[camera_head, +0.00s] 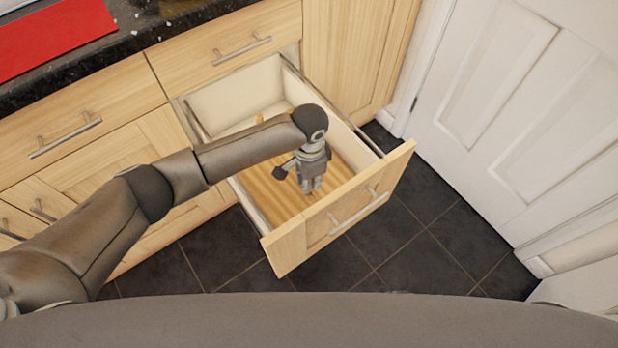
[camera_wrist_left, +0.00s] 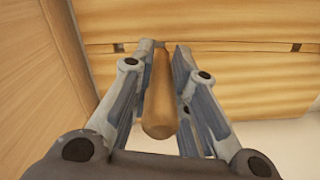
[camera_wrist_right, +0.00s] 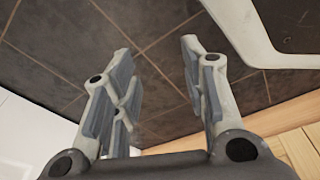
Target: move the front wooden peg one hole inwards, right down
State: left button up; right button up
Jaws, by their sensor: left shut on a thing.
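The wooden peg (camera_wrist_left: 160,95) stands between the fingers of my left gripper (camera_wrist_left: 167,50), its rounded end toward the left wrist camera. The gripper is shut on it. The peg's far end meets the slatted peg board (camera_wrist_left: 230,72) on the drawer floor; whether it sits in a hole I cannot tell. In the head view my left gripper (camera_head: 312,185) points down into the open drawer and hides the peg. My right gripper (camera_wrist_right: 160,65) is open and empty above the tiled floor.
The open drawer (camera_head: 340,215) has walls close around my left gripper. A small wooden piece (camera_head: 259,118), perhaps another peg, shows farther back in the drawer. A dark counter (camera_head: 130,40) with a red mat (camera_head: 50,35) is at upper left. A white door (camera_head: 520,110) stands right.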

jog(key=shift+s+f, duration=0.3)
jog(key=shift+s, duration=0.15)
pick_arm(q)
jog(key=shift+p, duration=0.3)
pick_arm(e)
jog(key=shift+s+a+f, duration=0.1)
jog(key=shift+a+f, duration=0.2)
jog(key=shift+a, duration=0.15)
pick_arm(q)
jog(key=shift+f, duration=0.1)
pick_arm(e)
jog(key=shift+f, duration=0.2)
pick_arm(q)
jog(key=shift+f, duration=0.4)
pick_arm(e)
jog(key=shift+d+r, duration=0.3)
jog(key=shift+d, duration=0.05)
pick_arm(q)
jog(key=shift+f, duration=0.2)
pick_arm(e)
jog(key=shift+d+r, duration=0.15)
jog(key=shift+d, duration=0.05)
